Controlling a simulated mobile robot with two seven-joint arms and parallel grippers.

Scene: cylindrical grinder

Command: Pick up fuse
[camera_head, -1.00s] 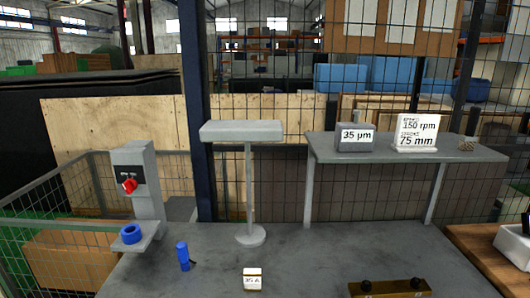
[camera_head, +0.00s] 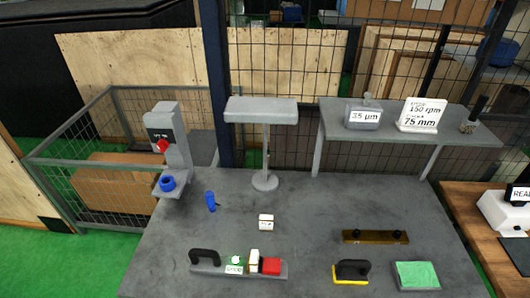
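A small white block with a tan edge and a printed label (camera_head: 266,222), which looks like a fuse, stands on the grey table (camera_head: 330,215) near its middle. Its label is too small to read now. A similar white and tan piece (camera_head: 254,259) sits upright on a grey panel (camera_head: 212,268) at the front, between a round green-and-white part (camera_head: 236,261) and a red block (camera_head: 272,266). I cannot tell for certain which piece is the fuse. Neither of my grippers is in view.
A blue cylinder (camera_head: 211,202) stands left of the block. A brown bar with black knobs (camera_head: 375,237), a black-handled tool (camera_head: 351,271) and a green pad (camera_head: 417,275) lie at right. A post-mounted shelf (camera_head: 261,110) and a sign shelf (camera_head: 450,133) stand behind.

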